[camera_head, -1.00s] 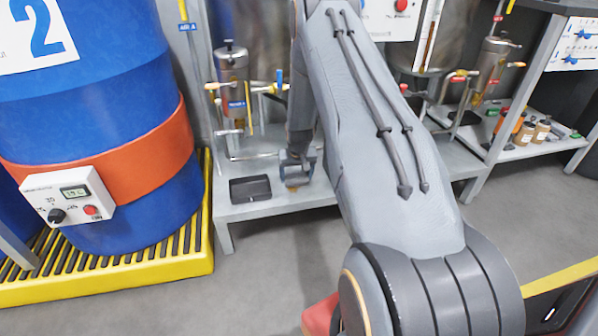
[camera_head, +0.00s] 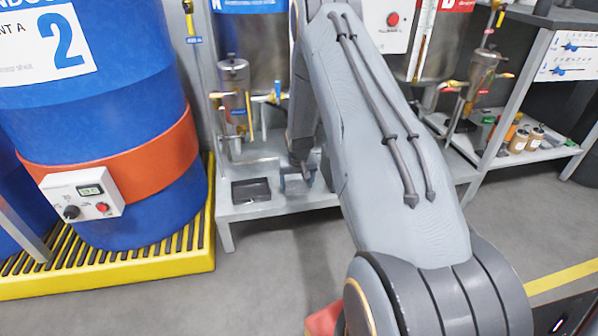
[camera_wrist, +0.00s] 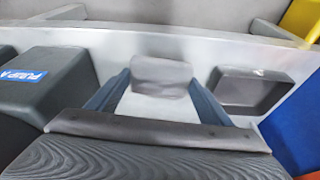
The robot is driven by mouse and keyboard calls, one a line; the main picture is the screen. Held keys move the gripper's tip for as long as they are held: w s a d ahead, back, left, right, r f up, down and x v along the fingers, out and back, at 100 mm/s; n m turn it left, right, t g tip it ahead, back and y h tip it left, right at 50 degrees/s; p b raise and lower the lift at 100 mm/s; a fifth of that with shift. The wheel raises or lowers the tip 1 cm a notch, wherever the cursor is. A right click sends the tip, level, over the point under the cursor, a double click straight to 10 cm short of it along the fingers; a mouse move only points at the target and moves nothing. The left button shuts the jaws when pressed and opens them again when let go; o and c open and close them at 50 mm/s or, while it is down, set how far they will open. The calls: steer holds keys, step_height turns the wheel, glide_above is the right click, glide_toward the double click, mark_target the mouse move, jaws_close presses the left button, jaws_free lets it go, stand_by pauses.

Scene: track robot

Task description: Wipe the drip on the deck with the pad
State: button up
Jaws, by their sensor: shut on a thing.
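My gripper (camera_head: 298,184) is over the grey metal deck (camera_head: 290,204), right of a black tray. In the wrist view its two blue-grey fingers (camera_wrist: 160,86) are shut on the pad (camera_wrist: 162,72), a blurred grey-brown block at their tips. The pad is low over the pale deck; I cannot tell whether it touches. I cannot make out the pad in the head view. No drip shows; it may be hidden under the pad or gripper.
The open black tray (camera_head: 251,190) stands left of my gripper and also shows at right in the wrist view (camera_wrist: 250,92). A dark box labelled PUMP A (camera_wrist: 50,88) is on the other side. A blue drum (camera_head: 100,130) stands left, on a yellow grate.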

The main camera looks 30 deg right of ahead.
steer(key=shift+w+r+p, duration=0.1)
steer(key=shift+r+p, duration=1.2)
steer(key=shift+r, duration=1.15)
steer(key=shift+a, duration=0.1)
